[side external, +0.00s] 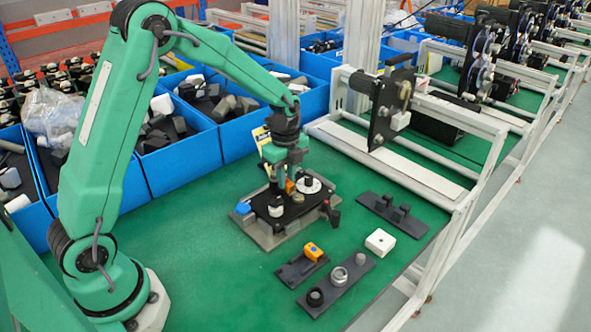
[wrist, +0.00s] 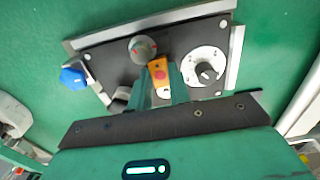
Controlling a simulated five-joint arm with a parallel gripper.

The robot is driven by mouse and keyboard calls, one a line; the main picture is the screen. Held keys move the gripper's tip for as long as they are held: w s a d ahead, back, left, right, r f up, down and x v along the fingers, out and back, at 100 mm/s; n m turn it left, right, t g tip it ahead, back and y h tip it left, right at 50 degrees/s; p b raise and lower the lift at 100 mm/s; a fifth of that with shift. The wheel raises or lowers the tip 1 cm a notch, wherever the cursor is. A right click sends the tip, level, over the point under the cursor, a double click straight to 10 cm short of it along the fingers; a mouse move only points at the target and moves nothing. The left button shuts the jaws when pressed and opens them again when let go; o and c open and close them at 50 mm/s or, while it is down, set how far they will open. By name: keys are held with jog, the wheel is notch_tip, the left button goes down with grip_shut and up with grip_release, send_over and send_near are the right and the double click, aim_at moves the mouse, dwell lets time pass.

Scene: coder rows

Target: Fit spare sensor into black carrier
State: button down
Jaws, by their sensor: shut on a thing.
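My gripper (side external: 287,181) is over the black carrier plate (side external: 294,212); in the wrist view its two green fingers (wrist: 162,92) are shut on an orange sensor (wrist: 158,72). The sensor also shows as a small orange patch in the side view (side external: 290,187). It is at the plate's middle, between a grey knob (wrist: 142,47) and a white dial with a black knob (wrist: 205,72). I cannot tell whether it is seated or just above the plate. The fingers hide its lower part. A second yellow-orange block (side external: 313,251) sits on a small dark holder (side external: 293,272).
A blue knob (wrist: 73,77) is at the carrier's left side. A dark strip (side external: 318,302) with round parts, a white block (side external: 380,242) and another dark strip (side external: 377,208) lie to the right. Blue bins (side external: 180,155) stand behind; a white frame (side external: 440,190) bounds the right.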

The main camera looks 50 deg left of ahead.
jog(key=c, duration=1.2)
grip_release()
jog(key=shift+c, duration=0.2)
jog(key=shift+r, duration=0.1)
jog(key=shift+r, duration=3.75)
